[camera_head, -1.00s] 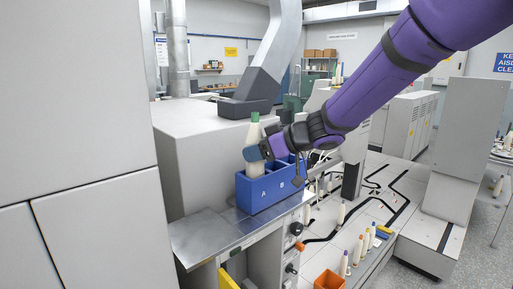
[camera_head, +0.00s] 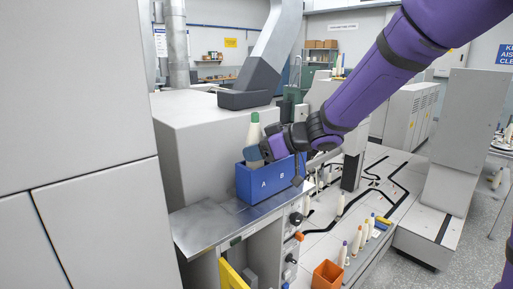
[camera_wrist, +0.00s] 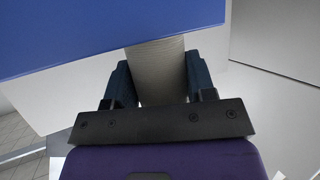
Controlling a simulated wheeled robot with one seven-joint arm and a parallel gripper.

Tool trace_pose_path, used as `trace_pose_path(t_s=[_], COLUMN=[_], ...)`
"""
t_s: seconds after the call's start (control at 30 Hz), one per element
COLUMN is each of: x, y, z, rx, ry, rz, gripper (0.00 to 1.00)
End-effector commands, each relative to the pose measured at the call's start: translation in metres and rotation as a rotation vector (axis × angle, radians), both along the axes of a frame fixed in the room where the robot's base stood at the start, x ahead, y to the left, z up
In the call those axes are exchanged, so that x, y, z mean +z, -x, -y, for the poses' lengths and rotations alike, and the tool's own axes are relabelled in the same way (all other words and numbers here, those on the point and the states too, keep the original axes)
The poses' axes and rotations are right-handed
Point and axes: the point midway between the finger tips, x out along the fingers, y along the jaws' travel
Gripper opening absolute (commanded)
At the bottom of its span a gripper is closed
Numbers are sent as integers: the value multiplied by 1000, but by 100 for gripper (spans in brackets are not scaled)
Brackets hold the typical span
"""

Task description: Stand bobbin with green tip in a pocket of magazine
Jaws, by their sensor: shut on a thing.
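The bobbin with the green tip (camera_head: 254,130) stands upright in my gripper (camera_head: 262,152), green end up. My gripper is shut on its pale body, which shows between the two fingers in the wrist view (camera_wrist: 156,72). The blue magazine (camera_head: 265,184), marked A and B, sits on a metal shelf. The bobbin is at the magazine's left part, above the letter A. Its lower end is hidden at the front wall, so how deep it sits in the pocket cannot be told. The magazine's blue wall also fills the top of the wrist view (camera_wrist: 90,30).
The metal shelf (camera_head: 205,228) has free room left of the magazine. A grey machine housing (camera_head: 200,130) stands behind. Several other bobbins (camera_head: 357,240) stand on a lower rail at right, near an orange bin (camera_head: 327,275).

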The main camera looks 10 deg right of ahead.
Motion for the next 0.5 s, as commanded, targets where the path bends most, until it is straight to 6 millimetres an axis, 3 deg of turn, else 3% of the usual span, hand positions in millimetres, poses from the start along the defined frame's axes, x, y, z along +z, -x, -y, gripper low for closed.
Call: trace_pose_path(t_s=[0.47, 0.5], x=[0, 0], y=[0, 0], z=[0, 0], rx=[0, 0], ry=[0, 0], rz=[0, 0], gripper=[24, 53])
